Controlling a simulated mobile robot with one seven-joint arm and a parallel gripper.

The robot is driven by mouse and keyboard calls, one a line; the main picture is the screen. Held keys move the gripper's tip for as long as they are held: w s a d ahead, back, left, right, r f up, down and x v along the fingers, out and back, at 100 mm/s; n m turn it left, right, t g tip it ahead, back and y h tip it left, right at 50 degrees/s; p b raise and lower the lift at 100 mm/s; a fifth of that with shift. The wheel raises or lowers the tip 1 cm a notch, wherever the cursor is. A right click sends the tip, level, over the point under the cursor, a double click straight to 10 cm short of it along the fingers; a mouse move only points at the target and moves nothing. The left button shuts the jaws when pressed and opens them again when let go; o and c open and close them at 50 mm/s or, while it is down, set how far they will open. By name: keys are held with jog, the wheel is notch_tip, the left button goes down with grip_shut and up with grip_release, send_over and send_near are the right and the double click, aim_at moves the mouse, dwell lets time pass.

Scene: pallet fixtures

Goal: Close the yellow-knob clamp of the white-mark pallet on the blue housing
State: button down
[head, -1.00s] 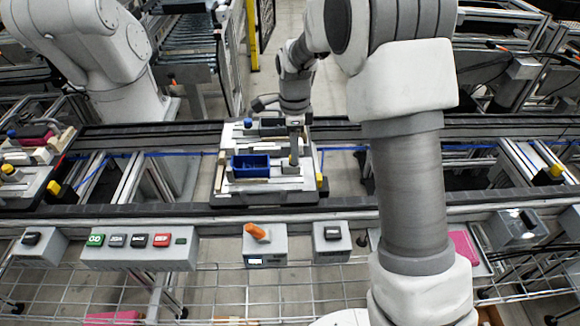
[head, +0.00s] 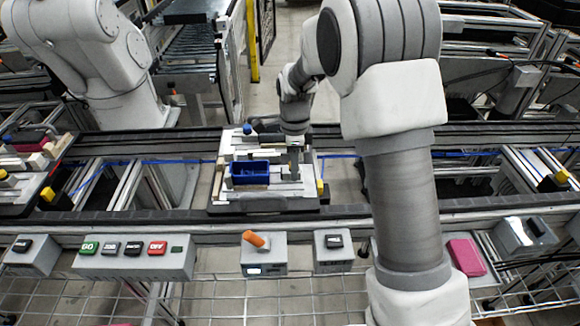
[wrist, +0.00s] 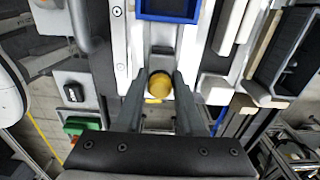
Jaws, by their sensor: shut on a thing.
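The blue housing (head: 236,178) sits on the pallet (head: 268,206) on the conveyor; I cannot make out a white mark on it. The housing's near edge also shows at the top of the wrist view (wrist: 168,17). The yellow knob (wrist: 160,88) is between my gripper's two fingers (wrist: 160,84). My gripper is shut on it. In the wrist view a gap with a grey bar separates the knob from the housing. In the head view my gripper (head: 294,176) stands just right of the housing, pointing down, and hides the knob.
A second pallet (head: 28,190) with a pink part stands at the left. A button box (head: 135,258) and an orange-lever box (head: 262,262) line the front rail. Another robot arm stands back left.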

aim_at(285, 170)
jog(key=shift+a, duration=0.15)
dwell(0.3)
jog(key=shift+a, duration=1.15)
jog(key=c, duration=0.7)
grip_release()
jog(key=shift+d, duration=0.1)
jog(key=shift+r+p, duration=3.05)
jog(key=shift+r, duration=0.95)
